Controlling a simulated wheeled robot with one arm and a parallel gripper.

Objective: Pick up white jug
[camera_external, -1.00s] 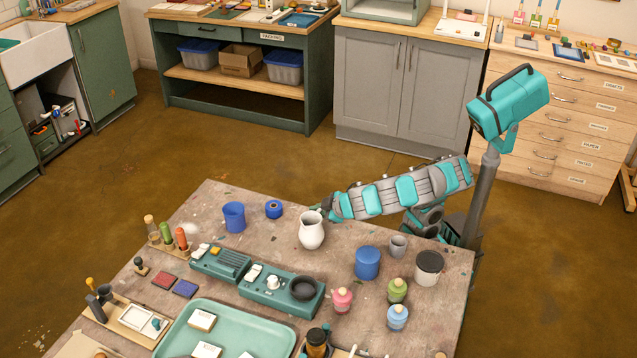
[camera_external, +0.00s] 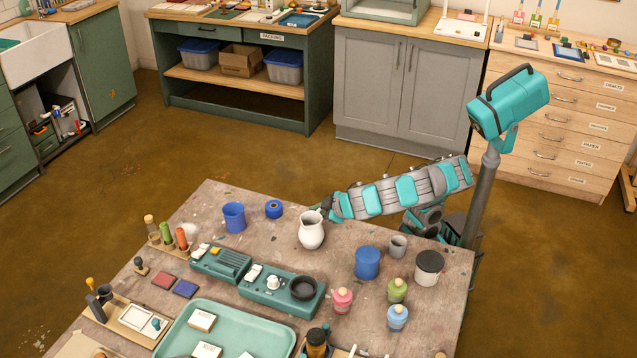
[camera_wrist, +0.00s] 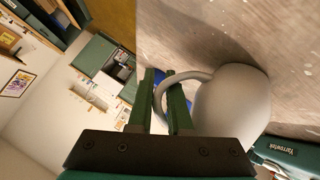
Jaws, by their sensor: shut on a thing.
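The white jug (camera_external: 312,232) is upright at the far middle of the worktable (camera_external: 345,305). It also shows in the wrist view (camera_wrist: 232,105), where its body looks grey in shadow and its handle loops between the fingers. My gripper (camera_wrist: 166,90) is shut on the jug's handle, with its two green fingers on either side of it. In the external view the gripper reaches the jug from the right, and its fingers are mostly hidden behind the jug. I cannot tell whether the jug's base touches the tabletop.
A teal device with a dark bowl (camera_external: 282,290) lies in front.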

